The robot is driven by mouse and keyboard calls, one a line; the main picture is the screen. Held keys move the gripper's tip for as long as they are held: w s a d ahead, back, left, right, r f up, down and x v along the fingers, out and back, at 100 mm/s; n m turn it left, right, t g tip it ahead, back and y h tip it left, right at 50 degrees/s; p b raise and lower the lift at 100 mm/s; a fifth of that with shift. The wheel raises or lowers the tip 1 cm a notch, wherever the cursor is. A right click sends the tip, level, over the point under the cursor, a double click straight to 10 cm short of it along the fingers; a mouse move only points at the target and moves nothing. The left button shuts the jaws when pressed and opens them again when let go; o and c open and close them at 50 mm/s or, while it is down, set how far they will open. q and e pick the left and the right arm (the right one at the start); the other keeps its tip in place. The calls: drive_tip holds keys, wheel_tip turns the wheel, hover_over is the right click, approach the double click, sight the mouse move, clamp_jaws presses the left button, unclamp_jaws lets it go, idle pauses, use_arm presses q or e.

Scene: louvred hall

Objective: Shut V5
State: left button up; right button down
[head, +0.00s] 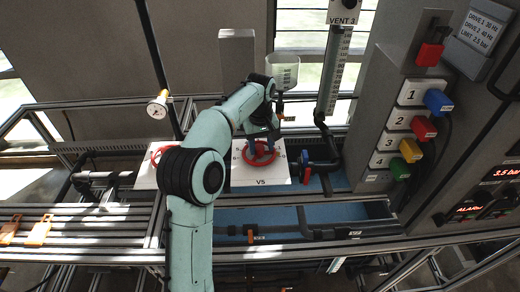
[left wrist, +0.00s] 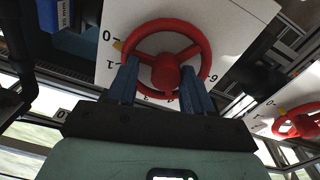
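The V5 valve is a red handwheel (head: 260,154) on a white plate (head: 262,181) marked V5. In the left wrist view the red handwheel (left wrist: 165,72) fills the upper middle, with its round hub facing me. A yellow pointer (left wrist: 118,45) at its rim lies near a printed 0 on the dial plate. My left gripper (head: 262,140) is at the wheel. In the wrist view its blue fingers (left wrist: 161,80) stand apart, one on each side of the hub, overlapping the lower rim. Whether they touch it is unclear. My right gripper is not in view.
A second red wheel (head: 163,154) on a white plate is to the left, partly hidden by my arm. Pipes with a red handle (head: 306,168) are close on the right. A funnel (head: 283,72) stands behind.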

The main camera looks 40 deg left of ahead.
sight(258, 148)
use_arm(q)
drive_tip(key=shift+s+a+f+g, duration=0.1)
drive_tip(key=shift+s+f+g, duration=0.15)
drive_tip(key=shift+f, duration=0.3)
drive_tip(key=shift+s+a+f+g, duration=0.15)
drive_tip(key=shift+s+f, duration=0.1)
drive_tip(key=shift+f, duration=0.25)
wheel_tip(258, 148, up, 6)
drive_tip(key=shift+w+a+r, duration=0.1)
drive_tip(key=shift+w, duration=0.05)
drive_tip(key=shift+w+r, duration=0.15)
drive_tip(key=shift+r, duration=0.45)
drive_tip(key=shift+r, duration=0.1)
